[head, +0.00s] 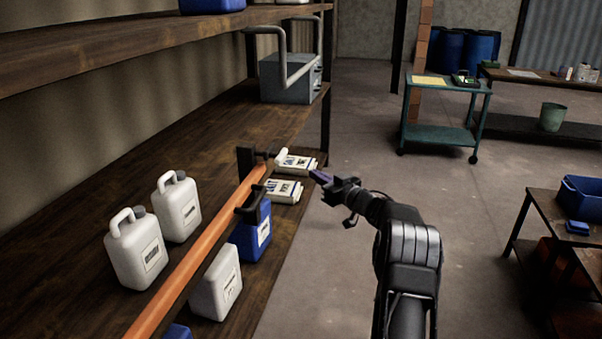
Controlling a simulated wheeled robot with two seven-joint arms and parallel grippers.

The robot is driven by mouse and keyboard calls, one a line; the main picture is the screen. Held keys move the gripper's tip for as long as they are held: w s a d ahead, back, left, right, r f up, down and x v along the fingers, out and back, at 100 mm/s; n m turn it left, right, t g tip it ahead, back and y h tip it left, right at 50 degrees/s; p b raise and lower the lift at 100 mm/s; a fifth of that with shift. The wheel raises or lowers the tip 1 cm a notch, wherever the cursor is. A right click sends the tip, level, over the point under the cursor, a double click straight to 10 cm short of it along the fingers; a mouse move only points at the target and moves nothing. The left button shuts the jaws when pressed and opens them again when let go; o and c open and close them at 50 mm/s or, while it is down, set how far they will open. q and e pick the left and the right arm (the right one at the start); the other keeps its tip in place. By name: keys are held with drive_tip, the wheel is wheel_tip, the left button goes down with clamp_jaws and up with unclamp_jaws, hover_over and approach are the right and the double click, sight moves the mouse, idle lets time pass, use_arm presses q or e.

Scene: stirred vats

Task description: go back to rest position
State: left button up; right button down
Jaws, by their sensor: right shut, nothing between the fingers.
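My right gripper (323,179) is shut and empty. It hangs over the open floor just past the shelf's front edge, to the right of the white bags, and touches nothing that I can see. My right arm (408,250) comes up from the bottom of the head view and bends toward the shelf. My left gripper is not in view.
The wooden shelf (75,250) at left holds white jugs (137,250), a blue jug (250,240), white bags (284,190), a grey toolbox (286,80) and a long orange bar (190,262). A green cart (440,132) and a low table (546,205) stand right. Open floor lies between.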

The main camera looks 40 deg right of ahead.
idle(0.3)
wheel_tip(320, 180, down, 13)
drive_tip(key=s+m+g+h, duration=0.2)
drive_tip(key=m+g+h, duration=0.1)
drive_tip(key=s+a+f+m+g+y+p, duration=0.1)
drive_tip(key=s+a+f+g, duration=0.2)
drive_tip(key=a+f, duration=0.65)
drive_tip(key=s+a+f+m+g+y, duration=0.15)
drive_tip(key=s+a+f, duration=0.25)
drive_tip(key=a+f, duration=0.6)
drive_tip(key=s+a+f+n+g+y+p, duration=0.1)
drive_tip(key=s+a+f+g+y, duration=0.15)
drive_tip(key=s+a, duration=0.65)
drive_tip(key=s+a+f+n+g+y, duration=0.1)
drive_tip(key=s+a+f+g, duration=0.4)
drive_tip(key=a, duration=0.8)
drive_tip(key=s+a+r+n+g+y+p, duration=0.1)
drive_tip(key=s+a+r+n+g, duration=0.1)
drive_tip(key=s+a, duration=1.3)
drive_tip(key=shift+s+r+y, duration=0.3)
drive_tip(key=shift+s+r, duration=0.25)
drive_tip(key=shift+s, duration=0.5)
